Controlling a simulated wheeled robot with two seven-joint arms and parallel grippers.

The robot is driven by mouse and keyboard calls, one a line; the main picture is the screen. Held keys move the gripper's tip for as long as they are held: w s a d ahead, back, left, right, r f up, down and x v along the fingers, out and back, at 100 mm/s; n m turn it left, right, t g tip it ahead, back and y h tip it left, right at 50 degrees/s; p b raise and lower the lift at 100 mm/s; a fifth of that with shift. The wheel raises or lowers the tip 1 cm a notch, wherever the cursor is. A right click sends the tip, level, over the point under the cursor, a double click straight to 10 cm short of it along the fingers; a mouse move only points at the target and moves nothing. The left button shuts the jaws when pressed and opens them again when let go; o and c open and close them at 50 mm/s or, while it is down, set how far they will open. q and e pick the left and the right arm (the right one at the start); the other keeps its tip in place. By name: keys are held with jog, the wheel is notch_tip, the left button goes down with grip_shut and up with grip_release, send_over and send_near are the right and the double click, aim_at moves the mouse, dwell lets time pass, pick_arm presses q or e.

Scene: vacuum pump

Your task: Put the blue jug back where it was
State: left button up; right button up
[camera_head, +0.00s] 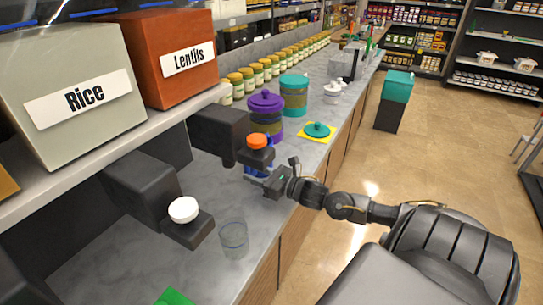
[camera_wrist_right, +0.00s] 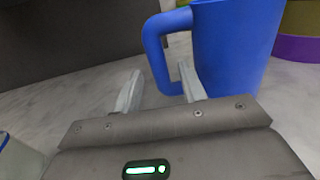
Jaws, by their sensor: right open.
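The blue jug (camera_wrist_right: 235,50) stands upright on the grey marble counter in the right wrist view, with its handle toward my right gripper. In the head view the jug (camera_head: 255,173) is mostly hidden behind a black dispenser arm and my gripper. My right gripper (camera_wrist_right: 160,88) is open, its two fingers pointing at the jug's handle. The lower part of the handle shows between and just beyond the fingertips; I cannot tell whether they touch. In the head view the right gripper (camera_head: 274,182) is low over the counter. My left gripper is not in view.
Black units with a white knob (camera_head: 183,210) and an orange knob (camera_head: 258,141) jut over the counter. A clear container (camera_head: 234,240) stands nearer. A purple-lidded jar (camera_head: 266,103), a teal-lidded jar (camera_head: 294,92) and a teal lid on a yellow mat (camera_head: 317,130) lie beyond.

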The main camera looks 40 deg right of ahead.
jog(key=v, duration=0.7)
jog(key=shift+r+b, duration=0.1)
jog(key=shift+b, duration=0.3)
jog(key=shift+w, duration=0.1)
